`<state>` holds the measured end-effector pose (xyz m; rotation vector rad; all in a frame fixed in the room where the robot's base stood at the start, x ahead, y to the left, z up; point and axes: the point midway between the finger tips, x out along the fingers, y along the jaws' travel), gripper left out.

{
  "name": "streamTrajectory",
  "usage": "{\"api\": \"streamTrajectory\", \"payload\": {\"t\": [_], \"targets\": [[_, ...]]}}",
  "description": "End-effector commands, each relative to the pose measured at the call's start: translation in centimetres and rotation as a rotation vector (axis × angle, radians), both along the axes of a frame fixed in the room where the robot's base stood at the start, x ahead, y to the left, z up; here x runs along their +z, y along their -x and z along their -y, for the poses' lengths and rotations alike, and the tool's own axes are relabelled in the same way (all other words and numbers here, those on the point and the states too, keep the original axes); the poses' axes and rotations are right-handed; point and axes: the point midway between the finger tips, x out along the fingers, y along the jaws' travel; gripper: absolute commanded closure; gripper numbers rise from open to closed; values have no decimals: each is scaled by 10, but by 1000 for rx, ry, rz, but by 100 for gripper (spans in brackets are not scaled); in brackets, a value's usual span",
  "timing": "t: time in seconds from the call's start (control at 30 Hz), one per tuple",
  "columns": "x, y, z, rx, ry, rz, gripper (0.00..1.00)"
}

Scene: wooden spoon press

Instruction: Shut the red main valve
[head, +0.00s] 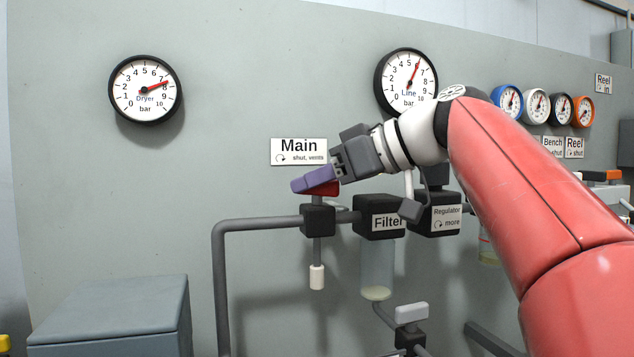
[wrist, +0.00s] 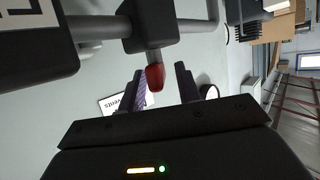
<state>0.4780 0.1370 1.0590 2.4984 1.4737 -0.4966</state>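The red main valve handle (head: 325,190) sits on top of the black valve body (head: 317,219), below the Main label (head: 299,151), whose curved arrow is marked "shut, vents". In the head view my purple fingers hide part of the handle. My gripper (head: 308,181) is at the handle, coming from the right. In the wrist view the red handle (wrist: 155,78) shows between the two spread fingers, closer to the left one. The gap on the right side is clear, so the gripper is open. Whether the left finger touches the handle cannot be told.
Grey pipe (head: 222,270) runs to the valve from the left. The filter block (head: 381,221) and regulator (head: 445,216) stand close on the right, under my wrist. The dryer gauge (head: 145,90) and line gauge (head: 405,82) are above. A grey box (head: 120,312) stands lower left.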

Motion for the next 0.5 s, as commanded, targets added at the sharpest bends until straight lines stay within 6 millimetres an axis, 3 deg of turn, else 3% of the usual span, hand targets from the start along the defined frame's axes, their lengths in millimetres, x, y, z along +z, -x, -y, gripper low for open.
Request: {"api": "streamTrajectory", "payload": {"t": [0.23, 0.5], "targets": [[-1, -1, -1, 0, 0, 0, 66], [0, -1, -1, 0, 0, 0, 100]]}}
